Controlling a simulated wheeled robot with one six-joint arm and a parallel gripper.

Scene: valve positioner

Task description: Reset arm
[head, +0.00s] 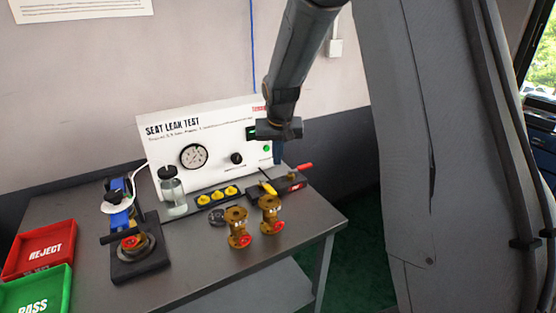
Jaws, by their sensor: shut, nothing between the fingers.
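My arm (298,60) comes down from the top of the head view, in front of the right part of the white seat leak test panel (215,148). My gripper (278,160) is at its lower end, pointing down and shut, with nothing seen in it. It appears small and dark, near the panel's right edge. Whether it touches the panel or bench cannot be told. Two brass valves (238,228) (270,215) with red parts stand on the bench below it.
On the grey bench (190,262) stand a clamp fixture (138,250), a clear bottle (173,192), a strip with yellow knobs (217,196) and a red-handled tool (293,180). A red REJECT tray (40,250) and a green PASS tray (35,292) are at left. The front of the bench is clear.

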